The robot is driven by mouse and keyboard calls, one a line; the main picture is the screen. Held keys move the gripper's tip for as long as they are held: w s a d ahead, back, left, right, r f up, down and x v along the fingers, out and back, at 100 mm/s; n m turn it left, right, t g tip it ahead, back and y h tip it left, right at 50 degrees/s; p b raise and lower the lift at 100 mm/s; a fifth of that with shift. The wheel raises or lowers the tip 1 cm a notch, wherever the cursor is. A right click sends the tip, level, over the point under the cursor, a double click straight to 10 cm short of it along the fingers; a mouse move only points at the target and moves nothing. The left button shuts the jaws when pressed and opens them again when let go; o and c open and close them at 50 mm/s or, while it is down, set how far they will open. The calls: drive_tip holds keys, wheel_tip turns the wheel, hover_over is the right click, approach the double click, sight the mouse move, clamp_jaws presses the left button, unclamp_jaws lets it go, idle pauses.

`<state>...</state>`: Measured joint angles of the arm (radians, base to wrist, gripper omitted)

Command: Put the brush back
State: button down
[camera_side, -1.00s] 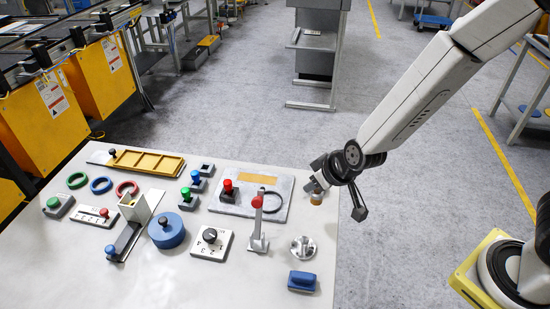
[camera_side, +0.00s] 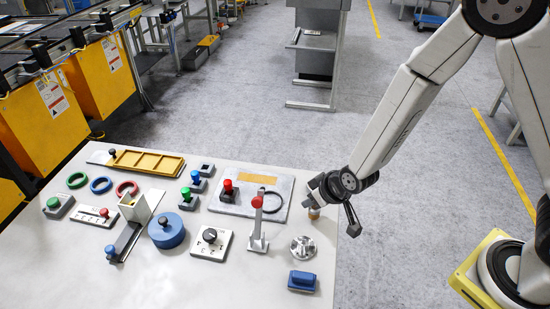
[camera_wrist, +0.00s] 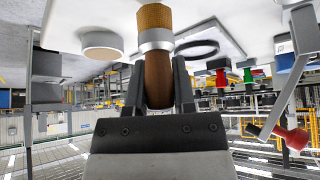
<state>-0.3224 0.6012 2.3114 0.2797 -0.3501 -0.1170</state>
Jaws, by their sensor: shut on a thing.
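My gripper (camera_wrist: 158,85) is shut on the brush (camera_wrist: 158,60), its two fingers on either side of the brown wooden handle. The metal band and tan bristle end point toward the table. In the side view my gripper (camera_side: 316,197) is low over the table's right edge, with the tan end of the brush (camera_side: 314,213) just below it. I cannot tell whether the bristles touch the table. A pale round cup-like piece (camera_wrist: 102,45) is left of the brush in the wrist view, apart from it. I cannot match it surely to a thing in the side view.
A lever with a red ball (camera_side: 257,202) stands left of my gripper. A grey plate (camera_side: 228,207) with a black ring (camera_side: 272,201) lies behind it. A silver round piece (camera_side: 303,247) and a blue block (camera_side: 302,281) are in front. Several other parts cover the table's left.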

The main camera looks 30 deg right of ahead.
drive_tip(key=shift+f, duration=0.6)
drive_tip(key=shift+f, duration=0.1)
drive_tip(key=shift+c, duration=2.2)
unclamp_jaws()
drive_tip(key=a+v, duration=0.1)
drive_tip(key=v, duration=1.1)
drive_tip(key=shift+d, duration=0.45)
drive_tip(key=shift+d, duration=0.1)
